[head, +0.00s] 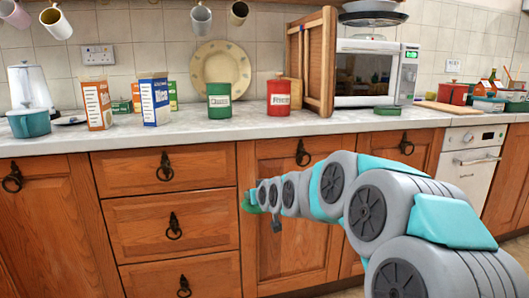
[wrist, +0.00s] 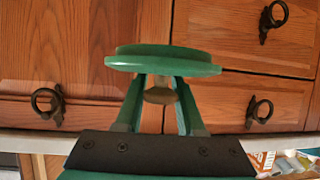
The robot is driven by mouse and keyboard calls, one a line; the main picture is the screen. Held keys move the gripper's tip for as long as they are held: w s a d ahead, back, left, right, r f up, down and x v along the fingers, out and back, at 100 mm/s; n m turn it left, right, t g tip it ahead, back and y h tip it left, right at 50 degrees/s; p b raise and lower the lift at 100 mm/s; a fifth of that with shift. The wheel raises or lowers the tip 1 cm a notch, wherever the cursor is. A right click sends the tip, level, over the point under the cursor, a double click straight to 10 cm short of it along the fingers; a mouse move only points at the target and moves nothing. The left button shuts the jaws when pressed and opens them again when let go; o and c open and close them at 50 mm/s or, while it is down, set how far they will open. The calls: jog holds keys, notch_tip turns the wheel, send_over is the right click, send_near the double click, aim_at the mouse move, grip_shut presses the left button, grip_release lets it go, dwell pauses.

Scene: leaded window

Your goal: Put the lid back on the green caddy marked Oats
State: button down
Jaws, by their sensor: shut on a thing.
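The green caddy (head: 219,103) stands upright on the counter in the head view, with a pale label too small to read surely. Its top looks flat, with no knob showing. My gripper (head: 256,197) is low in front of the wooden cupboard doors, below the counter edge and a little right of the caddy. In the wrist view my gripper (wrist: 160,95) is shut on the knob of a round green lid (wrist: 163,60). The lid also shows in the head view as a small green shape (head: 247,203), partly hidden by my arm.
A red caddy (head: 278,98) stands right of the green one, near the open wooden door (head: 310,62). A plate (head: 221,67) leans behind. Cartons (head: 154,102) stand to the left. A flat green item (head: 387,110) lies before the microwave (head: 372,72). Mugs (head: 201,17) hang above.

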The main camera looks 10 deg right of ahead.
notch_tip(320, 180, down, 20)
jog(key=s+a+m+h, duration=0.1)
jog(key=s, duration=0.1)
jog(key=shift+s+a+f, duration=0.15)
jog(key=shift+s+f, duration=0.1)
